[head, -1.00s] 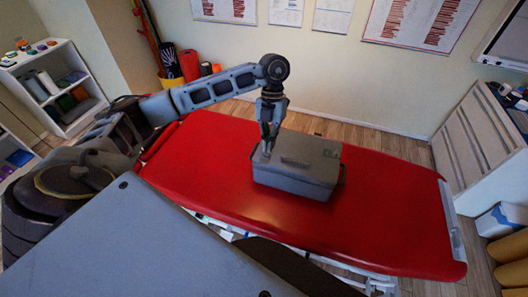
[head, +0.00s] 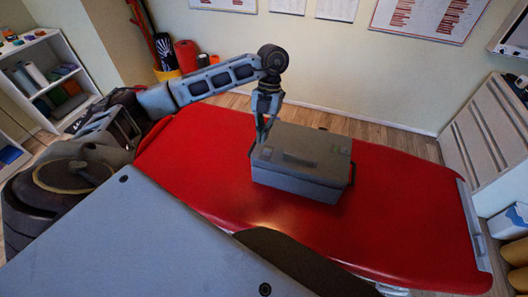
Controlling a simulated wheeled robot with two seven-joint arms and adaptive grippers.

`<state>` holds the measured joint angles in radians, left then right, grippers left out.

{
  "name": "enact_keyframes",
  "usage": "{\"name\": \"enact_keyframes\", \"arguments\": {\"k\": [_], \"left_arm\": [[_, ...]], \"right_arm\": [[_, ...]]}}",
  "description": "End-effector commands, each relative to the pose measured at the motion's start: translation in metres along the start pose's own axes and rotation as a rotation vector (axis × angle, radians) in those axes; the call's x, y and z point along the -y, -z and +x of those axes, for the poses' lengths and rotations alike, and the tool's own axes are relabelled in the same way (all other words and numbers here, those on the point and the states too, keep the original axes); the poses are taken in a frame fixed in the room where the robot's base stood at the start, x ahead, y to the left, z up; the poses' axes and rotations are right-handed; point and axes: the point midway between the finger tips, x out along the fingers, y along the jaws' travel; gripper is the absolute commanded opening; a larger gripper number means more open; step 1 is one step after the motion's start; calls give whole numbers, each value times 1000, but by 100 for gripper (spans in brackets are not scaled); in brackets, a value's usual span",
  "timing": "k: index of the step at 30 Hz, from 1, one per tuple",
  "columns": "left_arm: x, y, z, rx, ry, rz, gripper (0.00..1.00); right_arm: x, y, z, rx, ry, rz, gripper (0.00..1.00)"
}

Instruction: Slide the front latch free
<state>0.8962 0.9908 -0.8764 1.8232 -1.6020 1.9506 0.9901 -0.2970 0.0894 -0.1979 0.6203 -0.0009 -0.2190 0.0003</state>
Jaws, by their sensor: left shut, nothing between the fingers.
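A grey case (head: 303,183) with a closed lid sits on a red treatment table (head: 410,215). Its lid has a long raised or recessed strip (head: 300,160) near the middle and a small greenish mark near the far right corner. I cannot make out the front latch at this size. I cannot tell whether the tips touch the case. My right gripper is out of the picture.
The red table is clear to the right of the case. A white shelf (head: 50,75) with rolled and folded items stands at the far left. Red and black rolls (head: 187,55) stand by the back wall.

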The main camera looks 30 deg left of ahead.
Motion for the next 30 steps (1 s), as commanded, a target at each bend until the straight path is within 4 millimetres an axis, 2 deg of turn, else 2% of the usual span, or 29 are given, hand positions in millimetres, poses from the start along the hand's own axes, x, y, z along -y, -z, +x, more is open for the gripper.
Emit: {"name": "enact_keyframes", "arguments": {"k": [19, 26, 30], "left_arm": [[0, -1, 7, 0, 0, -1, 0], [-1, 0, 25, -2, -1, -1, 0], [0, 0, 42, -3, -1, 0, 0]], "right_arm": [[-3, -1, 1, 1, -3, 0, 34], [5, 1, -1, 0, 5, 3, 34], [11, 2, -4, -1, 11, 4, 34]]}}
